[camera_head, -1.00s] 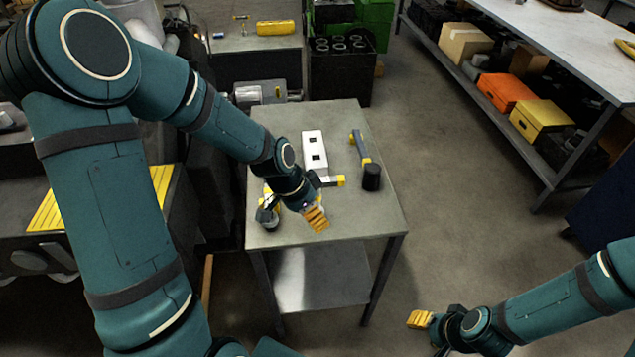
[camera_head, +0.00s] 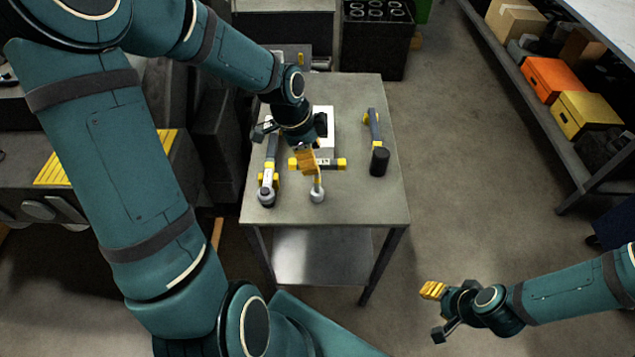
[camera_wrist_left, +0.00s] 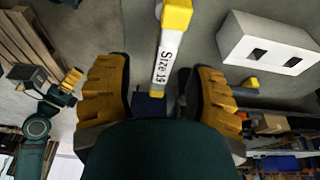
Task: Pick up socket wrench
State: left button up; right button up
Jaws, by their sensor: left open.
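A socket wrench with a grey shaft, yellow parts and a round socket end (camera_head: 317,195) lies on the table under my left gripper. A bar labelled "Size 19" shows in the left wrist view (camera_wrist_left: 168,62). A second, similar tool (camera_head: 268,176) lies to its left. My left gripper (camera_head: 306,160) is over the middle tool and hides part of it. In the left wrist view, its yellow-padded fingers (camera_wrist_left: 155,97) are spread, with the labelled bar's end between them in the picture; contact cannot be told. My right gripper (camera_head: 438,312) is spread open and empty, right of the table.
A white block with square holes (camera_head: 325,113) stands behind the gripper; it also shows in the left wrist view (camera_wrist_left: 266,45). A hammer (camera_head: 376,140) lies at the table's right. The table's (camera_head: 370,210) front right is bare. A shelf with boxes (camera_head: 553,80) stands farther right.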

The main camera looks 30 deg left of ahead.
aim_at(317, 181)
pick_arm(q)
jog(key=shift+w+b+x, duration=0.15)
jog(key=shift+b+x, duration=0.1)
jog(key=shift+x, duration=1.1)
jog(key=shift+w+b+x, duration=0.15)
jog(key=shift+b+x, duration=0.1)
jog(key=shift+x, duration=1.1)
jog(key=shift+r, duration=0.1)
grip_shut()
